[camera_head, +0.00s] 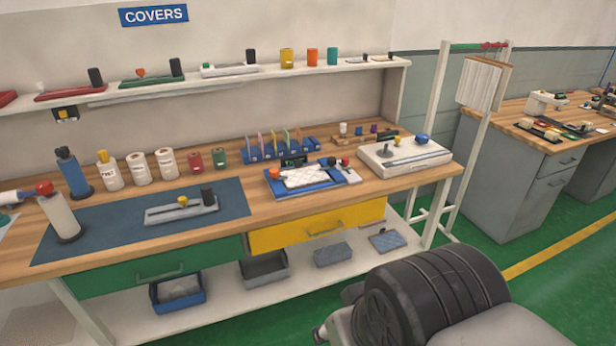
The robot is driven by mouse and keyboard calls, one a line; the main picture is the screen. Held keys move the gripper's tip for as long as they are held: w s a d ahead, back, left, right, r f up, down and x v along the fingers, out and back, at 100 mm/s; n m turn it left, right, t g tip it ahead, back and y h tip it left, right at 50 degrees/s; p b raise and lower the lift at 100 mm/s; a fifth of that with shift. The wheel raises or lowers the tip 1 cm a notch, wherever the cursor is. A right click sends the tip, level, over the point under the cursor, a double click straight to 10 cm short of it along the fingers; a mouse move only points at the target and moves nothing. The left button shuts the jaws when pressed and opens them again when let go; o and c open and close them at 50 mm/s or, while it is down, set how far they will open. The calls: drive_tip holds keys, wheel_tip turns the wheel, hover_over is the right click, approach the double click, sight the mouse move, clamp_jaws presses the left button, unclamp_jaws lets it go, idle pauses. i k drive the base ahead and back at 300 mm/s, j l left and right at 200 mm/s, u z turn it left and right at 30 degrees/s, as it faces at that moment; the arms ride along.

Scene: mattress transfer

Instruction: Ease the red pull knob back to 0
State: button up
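A small red knob (346,161) stands at the right end of a blue and white fixture (330,184) on the wooden bench. The fixture holds a white quilted pad (305,177) and has an orange-red knob (275,173) at its left end. Which of these is the red pull knob I cannot tell for sure. Any scale or 0 mark is too small to read. My gripper is not in view; only dark and grey parts of my own body show at the lower right.
A white device with a blue knob (421,139) stands right of the fixture. A grey fixture (181,209) lies on the blue mat (105,226) at left. Behind are spools and a blue rack (262,155). A shelf (225,78) runs above. Bare wood fronts the fixture.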

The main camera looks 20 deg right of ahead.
sight(345, 160)
drive_tip(key=i+l+z, duration=0.1)
drive_tip(key=i+l, duration=0.15)
drive_tip(key=i, duration=0.25)
drive_tip(key=i+l+z, duration=0.15)
drive_tip(key=i, duration=0.3)
drive_tip(key=i+l+z, duration=0.1)
drive_tip(key=i+l, duration=0.15)
drive_tip(key=i, duration=0.25)
drive_tip(key=i+l+z, duration=0.15)
drive_tip(key=i, duration=0.35)
